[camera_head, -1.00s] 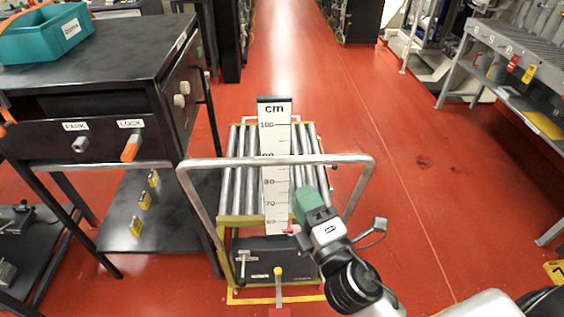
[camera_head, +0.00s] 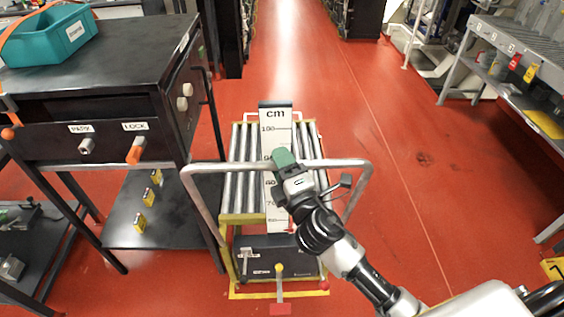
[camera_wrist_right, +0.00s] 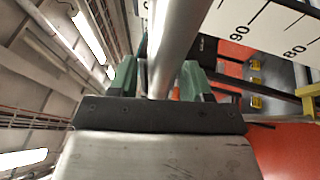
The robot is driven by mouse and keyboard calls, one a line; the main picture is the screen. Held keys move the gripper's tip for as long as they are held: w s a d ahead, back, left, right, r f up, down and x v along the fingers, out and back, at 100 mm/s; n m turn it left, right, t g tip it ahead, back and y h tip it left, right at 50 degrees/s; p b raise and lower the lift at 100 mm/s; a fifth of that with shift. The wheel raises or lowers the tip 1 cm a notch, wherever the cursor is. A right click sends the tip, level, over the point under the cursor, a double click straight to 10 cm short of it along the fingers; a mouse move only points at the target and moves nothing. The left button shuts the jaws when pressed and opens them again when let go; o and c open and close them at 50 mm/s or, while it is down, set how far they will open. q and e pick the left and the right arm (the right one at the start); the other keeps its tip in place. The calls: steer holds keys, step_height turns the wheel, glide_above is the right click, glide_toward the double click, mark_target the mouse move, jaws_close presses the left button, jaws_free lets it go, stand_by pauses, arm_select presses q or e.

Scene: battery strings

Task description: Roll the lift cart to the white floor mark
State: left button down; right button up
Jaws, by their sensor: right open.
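The lift cart (camera_head: 240,213) stands in front of me, with a roller top, a yellow frame and a grey tubular push handle (camera_head: 213,168). A white cm scale (camera_head: 277,120) rises upright at its middle. My right gripper (camera_head: 284,158) is at the handle's top bar, in front of the scale. In the right wrist view the handle bar (camera_wrist_right: 178,40) runs between the two green fingers (camera_wrist_right: 160,80), which are open around it. I see no white floor mark. My left gripper is out of view.
A black bench (camera_head: 90,75) with PARK and LOCK labels stands close on the cart's left, bearing a teal bin (camera_head: 48,38). The red floor (camera_head: 345,85) ahead and right of the cart is clear.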

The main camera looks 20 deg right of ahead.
jaws_close()
